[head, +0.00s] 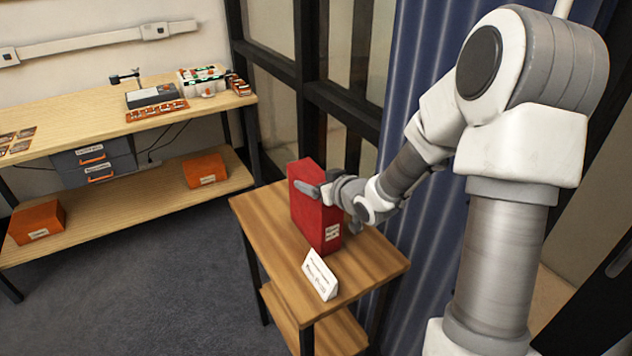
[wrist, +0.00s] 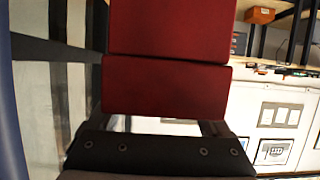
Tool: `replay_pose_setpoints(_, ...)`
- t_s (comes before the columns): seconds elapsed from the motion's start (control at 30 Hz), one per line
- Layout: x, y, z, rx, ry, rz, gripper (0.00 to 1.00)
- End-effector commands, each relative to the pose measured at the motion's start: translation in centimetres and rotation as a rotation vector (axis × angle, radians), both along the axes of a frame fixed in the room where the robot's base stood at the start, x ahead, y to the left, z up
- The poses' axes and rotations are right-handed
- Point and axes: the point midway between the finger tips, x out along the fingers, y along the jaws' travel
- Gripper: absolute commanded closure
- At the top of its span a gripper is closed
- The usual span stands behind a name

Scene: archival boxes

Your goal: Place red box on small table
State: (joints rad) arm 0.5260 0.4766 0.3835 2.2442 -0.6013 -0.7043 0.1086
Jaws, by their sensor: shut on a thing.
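The red box (head: 312,205) stands upright on the small wooden table (head: 372,262), or just above it; I cannot tell whether its base touches the top. A pale label shows low on its narrow side. My gripper (head: 322,190) is shut on the red box near its upper part, reaching in from the right. In the wrist view the red box (wrist: 165,88) fills the middle, directly ahead of my gripper (wrist: 165,128). The fingertips are partly hidden there.
A white folded sign (head: 320,275) stands on the small table in front of the box. A workbench (head: 110,125) at the left holds equipment, with orange boxes (head: 205,170) on its lower shelf. A blue curtain (head: 425,90) and dark window frame stand behind the table. Carpet at left is clear.

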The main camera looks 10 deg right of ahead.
Motion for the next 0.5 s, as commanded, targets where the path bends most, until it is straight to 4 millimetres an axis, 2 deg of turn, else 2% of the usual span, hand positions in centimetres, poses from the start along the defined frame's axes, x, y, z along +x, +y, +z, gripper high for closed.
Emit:
replay_pose_setpoints(0.13,0.06,0.0,-0.33,0.0,-0.003,0.0,1.0)
replay_pose_setpoints(0.17,0.0,-0.01,-0.34,0.0,0.0,0.0,0.14)
replay_pose_setpoints(0.2,0.0,-0.01,-0.28,0.0,0.0,0.0,0.07)
replay_pose_setpoints(0.27,0.0,-0.02,-0.29,0.0,0.0,0.0,0.0)
replay_pose_setpoints(0.5,0.0,-0.02,-0.15,0.0,0.0,0.0,0.0)
